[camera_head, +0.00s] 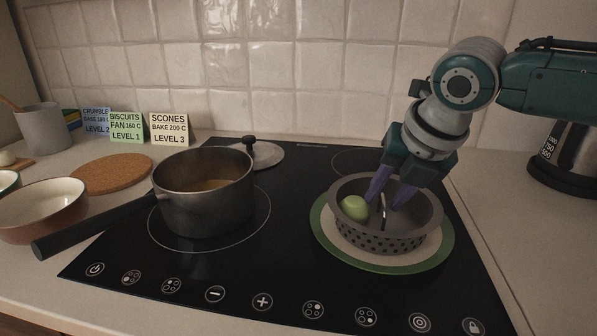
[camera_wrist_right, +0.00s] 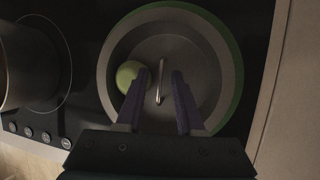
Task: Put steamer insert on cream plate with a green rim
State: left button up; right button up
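The dark grey steamer insert (camera_head: 382,242), with a perforated side, sits upright on the cream plate with a green rim (camera_head: 328,240), which lies on the hob's right side. In the right wrist view the insert (camera_wrist_right: 210,65) and the plate's green rim (camera_wrist_right: 236,75) also show. The insert has a thin upright metal handle (camera_wrist_right: 160,80) in its middle and a round green item (camera_head: 355,207) inside at the left. My right gripper (camera_head: 389,200) reaches down into the insert. Its purple fingers stand apart on either side of the handle, with gaps visible. My left gripper is out of view.
A dark pot (camera_head: 207,200) with a long handle stands on the left of the black hob (camera_head: 290,225); a lid (camera_head: 260,155) lies behind it. A bowl (camera_head: 42,210), a cork mat (camera_head: 112,174) and recipe cards (camera_head: 168,129) are at left. A kettle (camera_head: 565,165) stands at right.

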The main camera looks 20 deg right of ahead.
jog(key=shift+r, duration=0.3)
jog(key=p+v, duration=0.2)
jog(key=v, duration=0.9)
jog(key=s+a+f+m+y, duration=0.1)
jog(key=s+a+f+m, duration=0.1)
jog(key=s+a+m, duration=0.1)
jog(key=s+a+f+m, duration=0.3)
jog(key=a, duration=0.2)
jog(key=s+a+f+m+y, duration=0.1)
jog(key=s+a+f+m, duration=0.2)
jog(key=a, duration=0.2)
jog(key=shift+a+m+y, duration=0.1)
jog(key=shift+m+y, duration=0.2)
jog(key=s+d+f+m+h, duration=0.1)
jog(key=s+m, duration=0.5)
jog(key=m, duration=0.3)
jog(key=s+d+f+m+g+h, duration=0.1)
jog(key=s+d+f+m, duration=0.1)
jog(key=s+m, duration=0.5)
jog(key=shift+d+f+m+g, duration=0.2)
jog(key=shift+d+m+g, duration=0.1)
jog(key=shift+m, duration=0.6)
